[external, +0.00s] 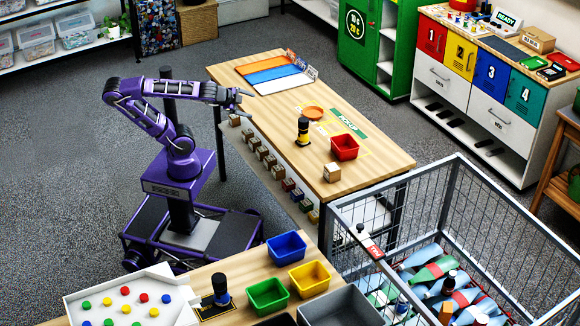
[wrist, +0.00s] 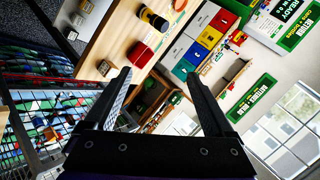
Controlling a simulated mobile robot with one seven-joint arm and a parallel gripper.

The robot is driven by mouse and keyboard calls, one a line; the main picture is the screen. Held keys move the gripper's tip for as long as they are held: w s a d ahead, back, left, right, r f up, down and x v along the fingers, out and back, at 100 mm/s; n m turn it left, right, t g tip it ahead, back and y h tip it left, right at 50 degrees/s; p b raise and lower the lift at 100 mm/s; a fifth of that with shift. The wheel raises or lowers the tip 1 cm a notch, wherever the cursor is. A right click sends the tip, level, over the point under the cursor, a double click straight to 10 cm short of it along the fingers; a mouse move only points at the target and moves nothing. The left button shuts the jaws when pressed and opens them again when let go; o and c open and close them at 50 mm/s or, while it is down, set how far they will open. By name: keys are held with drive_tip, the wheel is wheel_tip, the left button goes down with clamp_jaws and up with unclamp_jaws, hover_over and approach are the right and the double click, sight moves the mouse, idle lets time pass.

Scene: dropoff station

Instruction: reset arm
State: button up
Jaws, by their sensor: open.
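My purple arm reaches out over the left edge of the wooden table (external: 283,130), with its forearm roughly level. My gripper (external: 240,97) is at the table's left edge, above its surface. In the wrist view my gripper (wrist: 155,95) shows two dark fingers spread wide apart with nothing between them. The wrist camera looks across the table and the room at a tilt.
On the table are a red bin (external: 344,147), a black and yellow cylinder (external: 303,131), an orange dish (external: 313,113), a wooden block (external: 332,172) and coloured trays (external: 270,75). A wire cage (external: 447,215) holds bottles. A nearer table holds a blue bin (external: 286,246).

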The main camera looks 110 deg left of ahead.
drive_tip(key=s+d+f+n+h, duration=0.1)
drive_tip(key=d+f+h, duration=0.7)
drive_tip(key=d, duration=0.4)
drive_tip(key=shift+s+f+h+b, duration=0.25)
drive_tip(key=shift+f+h+b, duration=0.1)
drive_tip(key=shift+h, duration=0.25)
